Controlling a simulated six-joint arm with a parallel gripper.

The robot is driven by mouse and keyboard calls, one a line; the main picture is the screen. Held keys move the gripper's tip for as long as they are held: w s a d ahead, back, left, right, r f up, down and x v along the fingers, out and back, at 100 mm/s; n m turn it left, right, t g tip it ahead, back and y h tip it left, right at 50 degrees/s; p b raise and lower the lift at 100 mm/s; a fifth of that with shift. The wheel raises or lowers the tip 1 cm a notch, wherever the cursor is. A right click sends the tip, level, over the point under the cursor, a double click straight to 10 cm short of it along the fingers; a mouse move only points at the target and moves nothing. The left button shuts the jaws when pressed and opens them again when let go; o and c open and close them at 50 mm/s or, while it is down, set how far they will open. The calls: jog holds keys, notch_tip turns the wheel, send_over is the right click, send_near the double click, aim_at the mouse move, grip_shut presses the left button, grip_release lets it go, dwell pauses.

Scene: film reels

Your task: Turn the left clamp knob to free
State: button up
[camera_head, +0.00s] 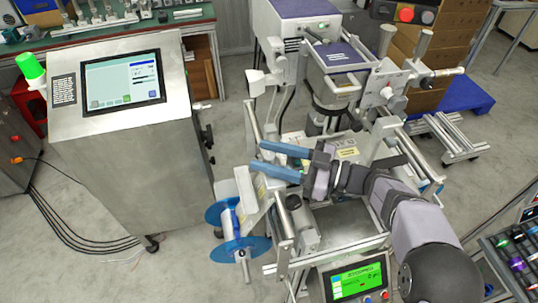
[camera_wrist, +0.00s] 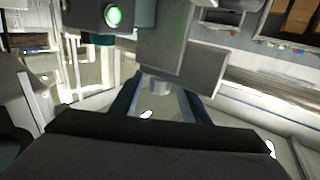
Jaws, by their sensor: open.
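My gripper (camera_head: 257,156) reaches left over the middle of the labelling machine (camera_head: 345,152) in the head view. Its two blue fingers are spread apart with nothing between them that I can make out as held. In the wrist view my gripper (camera_wrist: 160,84) shows both fingers, with a short grey cylinder (camera_wrist: 157,86) seen between them under a grey plate (camera_wrist: 205,70). I cannot tell whether this cylinder is the left clamp knob or whether a finger touches it. A dark round knob (camera_head: 294,201) shows below the fingers in the head view; its setting cannot be read.
A blue-flanged reel (camera_head: 222,216) stands left of the machine's front. A steel cabinet (camera_head: 130,120) with a touch screen is further left. A small green display (camera_head: 353,281) is at the front. Metal posts and rails crowd the arm. Open floor lies between cabinet and machine.

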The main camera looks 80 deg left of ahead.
aim_at(269, 155)
jog(key=shift+r, duration=0.1)
notch_tip(269, 155, up, 9)
jog(key=shift+f+b, duration=0.15)
jog(key=shift+b, duration=0.9)
jog(key=shift+r, duration=0.6)
